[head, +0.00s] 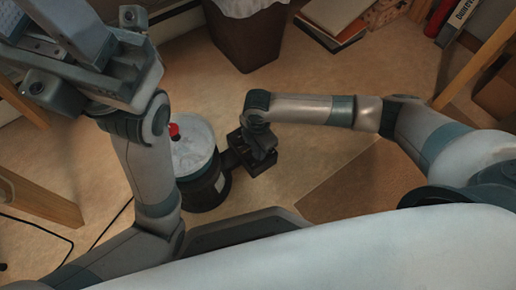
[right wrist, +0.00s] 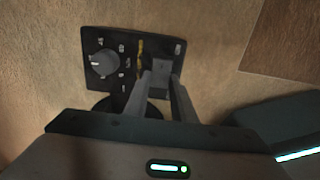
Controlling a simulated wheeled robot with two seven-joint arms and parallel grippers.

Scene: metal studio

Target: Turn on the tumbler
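The tumbler (head: 194,150) stands on the floor, a dark round drum with a pale top and a red knob. Its dark control panel (right wrist: 98,42) fills the upper middle of the right wrist view, with a round grey dial (right wrist: 103,63) at left and a yellow strip. My right gripper (head: 258,158) is over the panel beside the drum. In the right wrist view its two fingers (right wrist: 164,78) have a narrow gap between them, near a grey block on the panel. Contact cannot be told. My left arm is raised at upper left; its fingers (head: 75,38) are unclear.
A brown bin (head: 246,38) with a white liner stands behind the tumbler. Books (head: 332,22) lie at the back right. A wooden leg (head: 38,202) and a black cable are at left. The floor right of the panel is fairly clear.

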